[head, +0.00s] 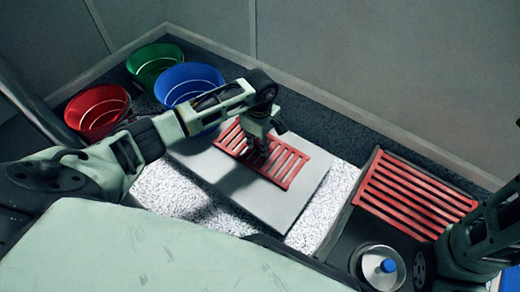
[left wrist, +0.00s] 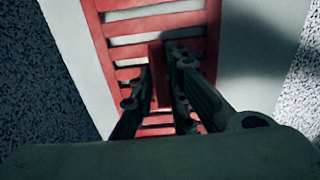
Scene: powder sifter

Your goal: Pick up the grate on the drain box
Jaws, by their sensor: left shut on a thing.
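A red slatted grate (head: 288,165) lies over a pale grey slab (head: 255,205) in the middle of the head view. My left gripper (head: 257,150) reaches down onto the middle of this grate. In the left wrist view, the two dark fingers (left wrist: 157,88) are shut on the raised red middle bar of the grate (left wrist: 108,45). I cannot tell whether the grate touches the slab. A second red grate (head: 415,195) lies on a dark box (head: 345,222) at the right. My right arm shows at the right edge, but its fingertips are not visible.
Red (head: 97,110), green (head: 153,62) and blue (head: 190,80) bowls stand at the back left. A round metal container with a blue top (head: 387,266) stands at the front right. Grey walls close off the back.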

